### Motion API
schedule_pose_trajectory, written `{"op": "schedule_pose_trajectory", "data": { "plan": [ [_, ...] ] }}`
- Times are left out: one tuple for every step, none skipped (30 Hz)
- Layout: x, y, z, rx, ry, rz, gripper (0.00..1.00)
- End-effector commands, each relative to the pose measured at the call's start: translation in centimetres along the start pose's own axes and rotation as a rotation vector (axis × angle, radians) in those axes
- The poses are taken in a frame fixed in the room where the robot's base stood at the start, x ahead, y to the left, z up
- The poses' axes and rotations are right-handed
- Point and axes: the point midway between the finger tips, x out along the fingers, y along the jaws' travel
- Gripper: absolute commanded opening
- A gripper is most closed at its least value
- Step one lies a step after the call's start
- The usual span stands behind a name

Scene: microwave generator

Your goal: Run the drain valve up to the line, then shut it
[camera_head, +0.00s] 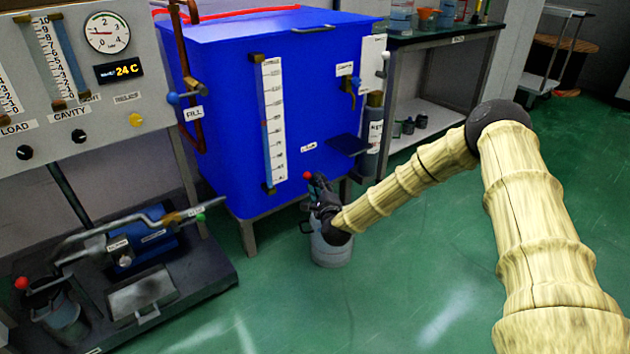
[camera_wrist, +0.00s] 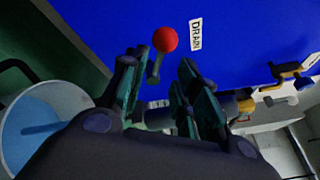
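The drain valve's red knob (camera_head: 307,175) is low on the blue tank's front. In the wrist view the red knob (camera_wrist: 165,39) sits on a short dark lever, beside a DRAIN label (camera_wrist: 195,33). My gripper (camera_head: 320,190) is at the valve and hides most of it. In the wrist view my gripper (camera_wrist: 158,72) has its fingers apart, with the lever's lower end in or behind the gap; contact cannot be told. A grey bucket (camera_head: 331,252) stands on the floor below; its open top (camera_wrist: 38,115) shows a pale blue inside. I cannot make out a fill line on it.
The blue tank (camera_head: 220,95) carries a white level scale (camera_head: 274,115), and a small dark shelf (camera_head: 348,145) sticks out above my gripper. Green floor is clear at right.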

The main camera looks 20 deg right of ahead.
Motion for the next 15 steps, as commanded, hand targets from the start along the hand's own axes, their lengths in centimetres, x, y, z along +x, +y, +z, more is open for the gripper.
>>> {"op": "schedule_pose_trajectory", "data": {
  "plan": [
    [-1.0,0.1,0.0,0.002,0.000,0.003,0.31],
    [-1.5,0.1,0.0,0.001,0.000,0.002,0.31],
    [-2.2,0.1,0.0,0.001,0.001,0.002,0.31],
    [-2.6,0.1,0.0,0.001,0.001,0.002,0.31],
    [-3.0,0.1,0.0,0.001,0.000,0.002,0.31],
    [-3.6,0.1,0.0,0.001,0.000,0.002,0.31],
    [-3.9,0.1,0.0,0.001,0.000,0.002,0.31],
    [-4.2,0.1,0.0,0.001,-0.001,0.002,0.31],
    [-4.6,0.1,0.0,0.001,-0.001,0.003,0.31],
    [-4.8,0.1,0.0,0.001,-0.001,0.002,0.31],
    [-5.0,0.1,0.0,0.001,-0.001,0.002,0.31],
    [-5.2,0.0,0.0,0.001,-0.001,0.001,0.31],
    [-5.3,0.0,0.0,0.001,-0.001,0.001,0.31],
    [-5.4,0.0,0.0,0.000,-0.001,0.001,0.31],
    [-5.5,0.0,0.0,0.000,-0.001,0.001,0.31]
  ]
}}
